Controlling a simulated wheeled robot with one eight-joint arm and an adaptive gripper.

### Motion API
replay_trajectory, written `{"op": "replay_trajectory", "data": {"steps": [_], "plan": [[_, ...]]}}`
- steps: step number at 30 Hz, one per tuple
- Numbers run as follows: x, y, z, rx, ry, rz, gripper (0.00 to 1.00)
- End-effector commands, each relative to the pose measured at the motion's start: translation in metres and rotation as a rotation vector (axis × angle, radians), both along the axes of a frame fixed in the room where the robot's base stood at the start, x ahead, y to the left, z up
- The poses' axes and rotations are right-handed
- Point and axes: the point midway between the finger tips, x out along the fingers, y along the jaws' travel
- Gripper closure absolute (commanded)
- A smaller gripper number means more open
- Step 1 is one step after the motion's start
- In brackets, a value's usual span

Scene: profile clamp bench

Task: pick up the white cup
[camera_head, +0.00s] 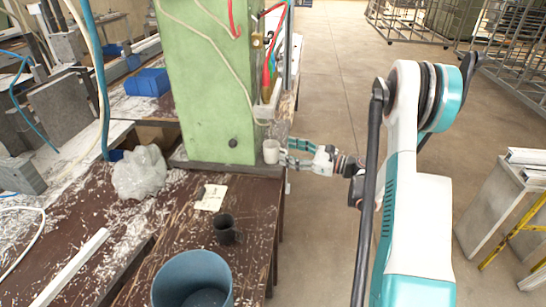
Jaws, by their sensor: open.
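The white cup (271,152) stands upright on the dark base ledge at the right side of the green column, near the bench's right edge. My gripper (287,153) comes in from the right and is open. Its fingertips are at or very close to the right side of the cup. I cannot tell whether they touch it or reach around it. The side of the cup toward the gripper is partly hidden.
The green column (207,85) stands directly left of the cup. On the brown bench (182,235) are a dark mug (224,228), a blue bucket (192,280), a paper note (211,198) and a crumpled plastic bag (140,172). Open floor (325,100) lies to the right.

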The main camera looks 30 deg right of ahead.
Motion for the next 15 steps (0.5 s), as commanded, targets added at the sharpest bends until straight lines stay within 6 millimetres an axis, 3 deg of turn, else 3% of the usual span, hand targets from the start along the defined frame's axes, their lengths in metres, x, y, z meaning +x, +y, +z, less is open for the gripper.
{"op": "replay_trajectory", "data": {"steps": [15], "plan": [[0.036,0.03,-0.008,-0.001,0.0,0.004,0.41]]}}
